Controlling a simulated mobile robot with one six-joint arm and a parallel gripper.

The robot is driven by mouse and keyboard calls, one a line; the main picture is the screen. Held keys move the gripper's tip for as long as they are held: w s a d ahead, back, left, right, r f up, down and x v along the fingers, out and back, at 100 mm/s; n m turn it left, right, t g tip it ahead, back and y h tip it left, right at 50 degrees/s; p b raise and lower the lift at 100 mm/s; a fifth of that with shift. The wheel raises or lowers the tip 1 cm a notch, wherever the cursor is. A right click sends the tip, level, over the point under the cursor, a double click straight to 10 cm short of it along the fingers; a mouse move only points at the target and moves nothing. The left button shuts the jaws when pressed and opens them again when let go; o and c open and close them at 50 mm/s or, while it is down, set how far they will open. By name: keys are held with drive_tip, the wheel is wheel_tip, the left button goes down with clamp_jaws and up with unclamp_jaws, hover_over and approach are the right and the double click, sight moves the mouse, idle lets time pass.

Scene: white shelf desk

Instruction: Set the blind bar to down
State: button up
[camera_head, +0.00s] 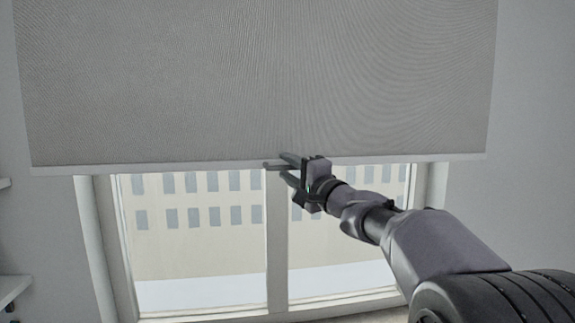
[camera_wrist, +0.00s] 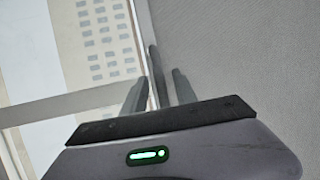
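The blind bar (camera_head: 150,168) is the pale strip along the bottom edge of a grey roller blind (camera_head: 250,80). It hangs level across the upper part of the window. My gripper (camera_head: 284,167) is at the middle of the bar, with one finger above and one below its line. In the wrist view my gripper (camera_wrist: 158,84) shows two dark fingers spread apart. A thin dark piece stands between them near the bar (camera_wrist: 141,30), with a gap to either finger. I cannot tell whether it touches them. The bar behind the fingers is partly hidden.
Below the blind is a window with a white frame (camera_head: 277,245) and a building outside. Parts of white shelves (camera_head: 12,287) show at the left edge. Plain wall (camera_head: 530,150) lies to the right. The space in front of the window left of my arm is clear.

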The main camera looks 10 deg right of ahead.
drive_tip(key=shift+s, duration=0.15)
drive_tip(key=shift+c, duration=1.1)
clamp_jaws()
drive_tip(key=shift+r, duration=0.1)
drive_tip(key=shift+s, duration=0.1)
